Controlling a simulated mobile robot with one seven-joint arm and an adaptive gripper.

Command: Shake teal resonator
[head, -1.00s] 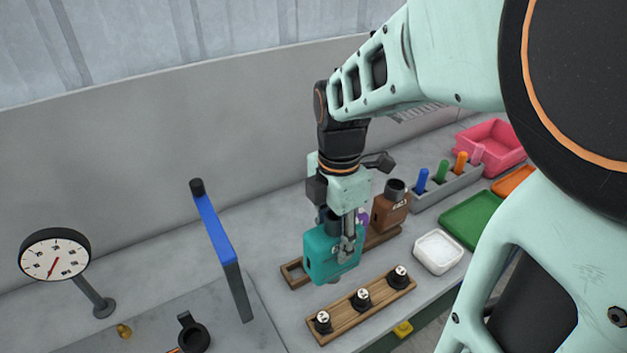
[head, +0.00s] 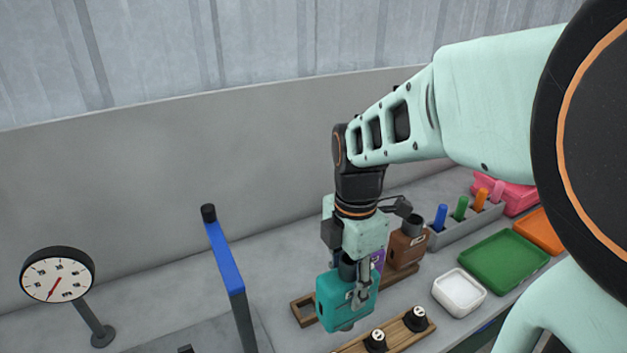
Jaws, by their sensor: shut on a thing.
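The teal resonator (head: 336,304) is a boxy teal body with a dark neck on top. My gripper (head: 358,294) points down and is shut on it. The resonator hangs roughly upright in front of the wooden rack (head: 303,311), overlapping it in the view. Its underside looks clear of the surface, but the exact height is hard to tell. My fingers hide part of its right side.
A brown resonator (head: 405,248) and a partly hidden purple one (head: 378,260) stand just right and behind. A wooden strip with black knobs (head: 396,333) lies in front. A blue-topped post (head: 225,258) and a gauge (head: 57,276) stand left. A white tray (head: 459,292) and green tray (head: 504,262) lie right.

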